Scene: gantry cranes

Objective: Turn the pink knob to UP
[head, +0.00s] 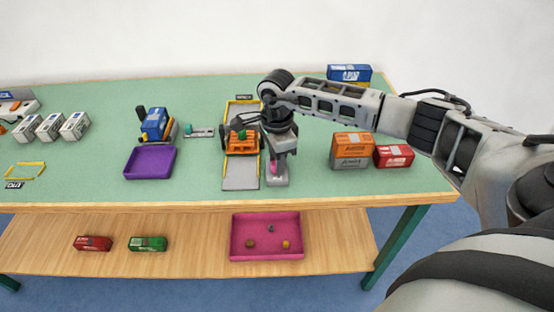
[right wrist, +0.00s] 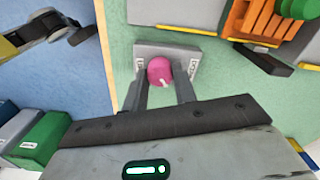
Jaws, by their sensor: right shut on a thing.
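The pink knob (head: 275,167) sits on a grey base plate (head: 276,181) near the table's front edge, right of the crane's grey track. My right gripper (head: 279,156) comes down over it from above. In the right wrist view the knob (right wrist: 159,71) is between the two fingers of my right gripper (right wrist: 161,82), which is shut on it. The base plate (right wrist: 178,51) has a small label on each side of the knob; the lettering is too small to read surely. A pale mark shows on the knob's lower part.
An orange crane carriage (head: 240,142) with a green knob stands close left of my gripper. A purple tray (head: 150,162) and a blue crane unit (head: 154,122) are further left. Orange and red boxes (head: 352,145) stand right. A pink tray (head: 266,237) is on the lower shelf.

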